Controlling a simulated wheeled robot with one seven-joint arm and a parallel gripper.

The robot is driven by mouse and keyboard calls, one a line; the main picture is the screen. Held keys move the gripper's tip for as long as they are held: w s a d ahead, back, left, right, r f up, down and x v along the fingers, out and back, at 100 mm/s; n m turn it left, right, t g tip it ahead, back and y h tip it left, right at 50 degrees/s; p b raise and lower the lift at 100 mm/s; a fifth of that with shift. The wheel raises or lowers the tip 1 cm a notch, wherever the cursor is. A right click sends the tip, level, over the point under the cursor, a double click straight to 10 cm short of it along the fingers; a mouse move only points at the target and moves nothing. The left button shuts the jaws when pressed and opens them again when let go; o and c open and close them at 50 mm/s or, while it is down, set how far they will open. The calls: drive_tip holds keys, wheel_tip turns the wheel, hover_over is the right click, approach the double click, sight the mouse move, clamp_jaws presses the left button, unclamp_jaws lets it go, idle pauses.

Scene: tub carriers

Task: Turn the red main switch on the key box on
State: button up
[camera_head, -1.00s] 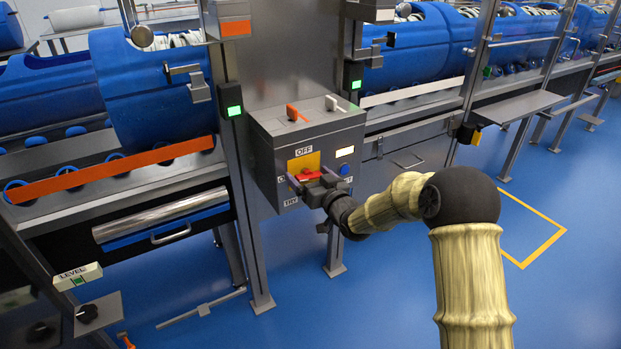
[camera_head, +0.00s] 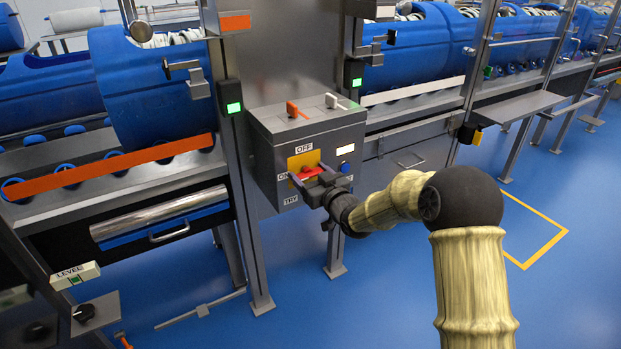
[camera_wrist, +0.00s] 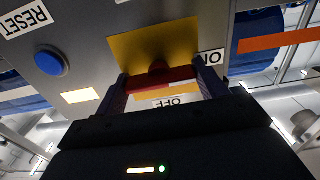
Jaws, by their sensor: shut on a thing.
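The red main switch (camera_head: 309,169) sits on a yellow plate (camera_head: 303,160) on the front of the grey key box (camera_head: 262,160). OFF is printed above the plate, ON at its left and TRY below. My gripper (camera_head: 312,175) is at the switch, its fingers on either side of the red handle. In the wrist view the red handle (camera_wrist: 165,80) spans between the two fingertips (camera_wrist: 164,88), in front of the yellow plate (camera_wrist: 150,45). The ON and OFF labels show beside my fingers there. Which label the handle points to is hard to tell.
A blue button (camera_head: 345,167) and a pale lit panel (camera_head: 345,149) are right of the switch. Blue floor at the right is clear.

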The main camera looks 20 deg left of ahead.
drive_tip(key=o, duration=1)
drive_tip(key=shift+c, duration=0.2)
drive_tip(key=p+v, duration=0.1)
drive_tip(key=v, duration=1.6)
drive_tip(key=shift+d+p, duration=0.25)
drive_tip(key=shift+p, duration=0.15)
